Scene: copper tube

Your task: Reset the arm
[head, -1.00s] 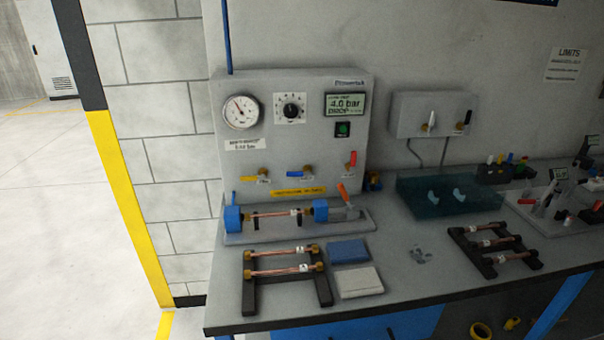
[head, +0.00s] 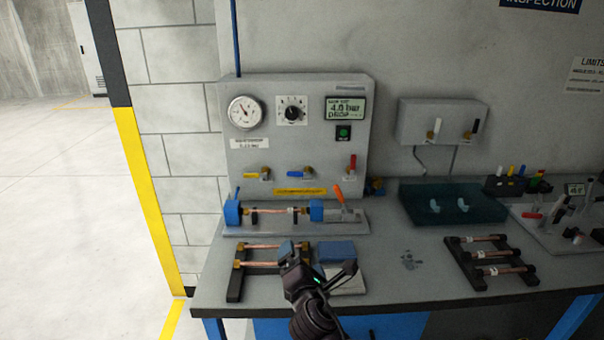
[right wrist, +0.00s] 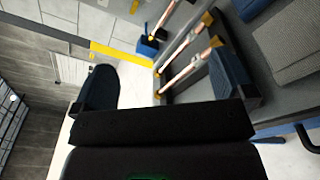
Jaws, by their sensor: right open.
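My right gripper (head: 318,262) is in the lower middle of the head view, in front of the bench. It is open with nothing seen between its fingers. It hides the right part of the left tube rack (head: 236,283) and part of the white pad (head: 350,284). In the right wrist view my dark fingers (right wrist: 165,100) stand apart, with the rack's copper tubes (right wrist: 180,72) beyond them. Another copper tube (head: 275,211) lies in the blue clamp fixture (head: 232,212) below the pressure panel. My left gripper is not in view.
The test panel (head: 300,105) with gauge stands behind the fixture. A blue pad (head: 335,251) lies beside the left rack. A teal tray (head: 455,205) and a second tube rack (head: 490,262) are to the right. Bench surface between the racks is mostly clear.

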